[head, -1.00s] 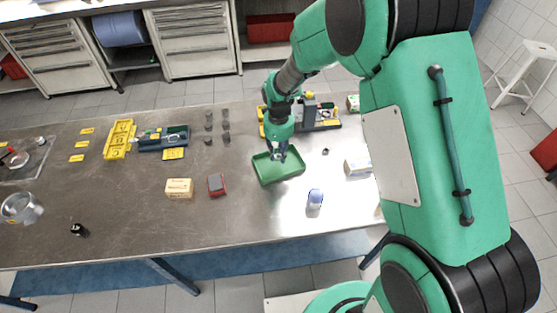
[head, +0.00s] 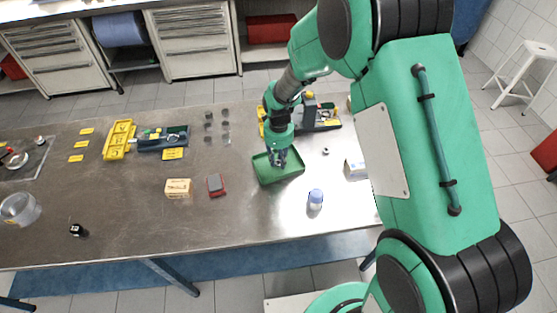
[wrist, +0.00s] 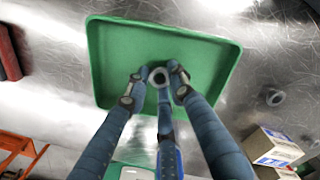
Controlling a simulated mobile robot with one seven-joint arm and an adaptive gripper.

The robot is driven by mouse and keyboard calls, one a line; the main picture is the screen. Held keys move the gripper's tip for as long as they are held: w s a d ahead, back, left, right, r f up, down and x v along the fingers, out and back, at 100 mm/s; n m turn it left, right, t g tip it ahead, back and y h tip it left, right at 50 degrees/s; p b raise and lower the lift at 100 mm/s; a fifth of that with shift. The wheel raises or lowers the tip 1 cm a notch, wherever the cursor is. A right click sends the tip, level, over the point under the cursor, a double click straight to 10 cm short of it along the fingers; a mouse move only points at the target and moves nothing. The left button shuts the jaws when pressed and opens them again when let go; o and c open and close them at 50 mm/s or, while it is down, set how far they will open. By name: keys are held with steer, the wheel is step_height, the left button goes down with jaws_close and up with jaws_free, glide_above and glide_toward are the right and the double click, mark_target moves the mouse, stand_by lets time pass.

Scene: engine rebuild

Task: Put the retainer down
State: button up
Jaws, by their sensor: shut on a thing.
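The retainer (wrist: 159,76) is a small grey ring-shaped piece between my fingertips in the wrist view. My gripper (wrist: 157,84) is shut on it, with its fingers around it. The green tray (wrist: 105,62) lies behind the fingertips in the wrist view, and the retainer appears over its floor. In the head view my gripper (head: 278,163) is over the green tray (head: 287,179), with its fingertips low inside the tray's outline. The retainer is too small to make out there. Whether it touches the tray floor I cannot tell.
A small grey ring (head: 326,151) lies on the steel table right of the tray; the wrist view shows it too (wrist: 275,97). A blue-white bottle (head: 316,199), a white box (head: 355,167), a red-grey block (head: 215,184) and a dark fixture (head: 318,118) stand nearby.

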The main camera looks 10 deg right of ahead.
steer(key=shift+f, duration=0.1)
steer(key=o, duration=0.9)
step_height(320, 180, up, 12)
steer(key=shift+r+p, duration=0.1)
steer(key=shift+p, duration=0.75)
